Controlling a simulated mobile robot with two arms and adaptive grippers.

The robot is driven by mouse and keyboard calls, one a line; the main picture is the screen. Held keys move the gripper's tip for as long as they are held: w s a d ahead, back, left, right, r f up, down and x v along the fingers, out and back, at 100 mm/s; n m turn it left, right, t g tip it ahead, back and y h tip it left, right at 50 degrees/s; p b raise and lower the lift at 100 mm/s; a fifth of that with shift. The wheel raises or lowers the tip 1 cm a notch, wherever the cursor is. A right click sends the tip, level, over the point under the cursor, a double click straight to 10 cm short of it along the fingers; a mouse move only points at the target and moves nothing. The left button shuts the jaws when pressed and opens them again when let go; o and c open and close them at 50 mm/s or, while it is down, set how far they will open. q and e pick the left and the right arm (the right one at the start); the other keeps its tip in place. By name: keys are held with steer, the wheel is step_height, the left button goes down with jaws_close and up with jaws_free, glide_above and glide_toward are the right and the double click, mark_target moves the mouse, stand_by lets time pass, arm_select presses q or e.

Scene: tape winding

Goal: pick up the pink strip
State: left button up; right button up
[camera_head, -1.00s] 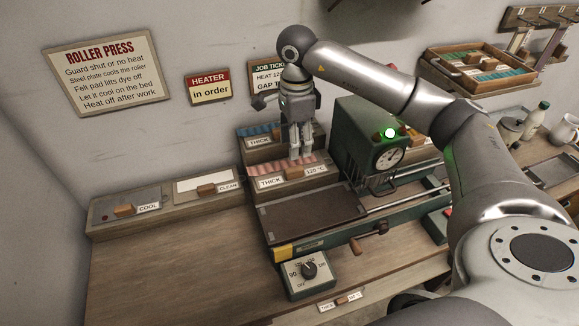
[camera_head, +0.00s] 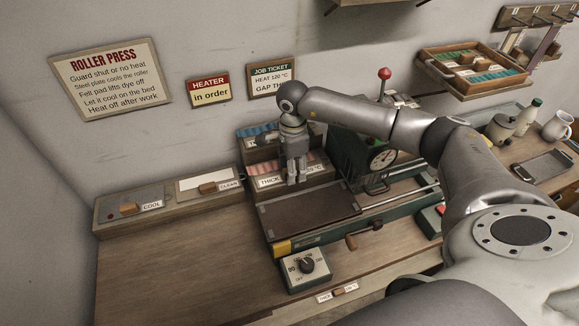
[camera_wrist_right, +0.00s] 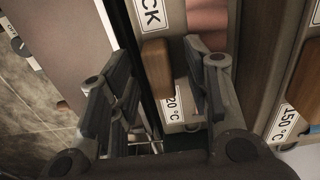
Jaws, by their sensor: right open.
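Pink strips (camera_head: 264,168) lie in a wooden tray (camera_head: 268,182) labelled THICK, beside the roller press. My right gripper (camera_head: 297,182) points down at the tray's front, covering part of its 120 °C label. In the right wrist view, the gripper (camera_wrist_right: 160,105) is open, with a finger on each side. Between the fingers show a dark gap, the tray's wooden handle (camera_wrist_right: 157,80) and part of the 120 °C label. A pink surface (camera_wrist_right: 208,22) shows at the top, beyond the right finger. I see no strip between the fingers. My left gripper is out of view.
The green press (camera_head: 350,150) stands right of the tray, with its flat dark bed (camera_head: 310,212) in front. A red-knobbed lever (camera_head: 384,74) rises behind my arm. A dial box (camera_head: 306,268) sits in front. The bench's left front (camera_head: 180,270) is clear.

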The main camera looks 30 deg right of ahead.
steer(key=shift+c, duration=0.3)
jaws_close()
steer(key=shift+r, duration=0.1)
steer(key=shift+r+b, duration=0.3)
steer(key=shift+r, duration=0.25)
step_height(320, 180, up, 27)
steer(key=b, duration=0.2)
steer(key=shift+f+b, duration=0.15)
steer(key=shift+b, duration=0.25)
